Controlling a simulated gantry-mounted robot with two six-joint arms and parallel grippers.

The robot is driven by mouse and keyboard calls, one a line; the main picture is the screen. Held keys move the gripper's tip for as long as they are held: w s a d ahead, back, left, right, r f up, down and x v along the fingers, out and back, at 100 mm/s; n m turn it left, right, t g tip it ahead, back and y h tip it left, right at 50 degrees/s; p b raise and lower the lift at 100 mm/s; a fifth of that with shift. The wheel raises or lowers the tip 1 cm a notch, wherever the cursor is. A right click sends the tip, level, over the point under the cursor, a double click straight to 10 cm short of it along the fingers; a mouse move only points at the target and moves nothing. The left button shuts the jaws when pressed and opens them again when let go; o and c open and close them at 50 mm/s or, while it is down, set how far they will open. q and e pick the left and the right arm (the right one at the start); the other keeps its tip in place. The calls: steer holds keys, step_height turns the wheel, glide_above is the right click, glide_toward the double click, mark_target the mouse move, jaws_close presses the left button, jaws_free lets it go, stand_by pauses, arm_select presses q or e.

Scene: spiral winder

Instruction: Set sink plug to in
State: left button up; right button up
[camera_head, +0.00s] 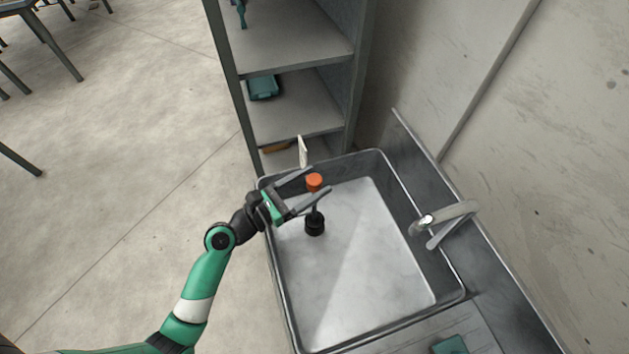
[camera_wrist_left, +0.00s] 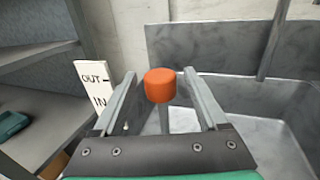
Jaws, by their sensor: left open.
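The sink plug has an orange knob (camera_head: 314,181) on a thin rod above a black base (camera_head: 315,224) in the sink basin. My left gripper (camera_head: 320,178) is open, with its fingers on either side of the knob and rod. In the left wrist view the orange knob (camera_wrist_left: 160,85) stands between the two fingertips, with a gap on each side. A white sign (camera_wrist_left: 92,92) marked OUT above IN stands to the left of the knob there; in the head view it shows edge-on (camera_head: 303,151). My right gripper is not in view.
The metal sink (camera_head: 378,330) has raised walls around the plug. A faucet (camera_head: 446,219) is on its right side. A grey shelf unit (camera_head: 297,129) stands behind, holding a teal box (camera_head: 263,87). A wall rises at the right.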

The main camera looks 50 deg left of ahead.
arm_select(q)
steer(key=shift+w+d, duration=0.1)
steer(key=shift+w, duration=0.45)
jaws_close()
stand_by(1.0)
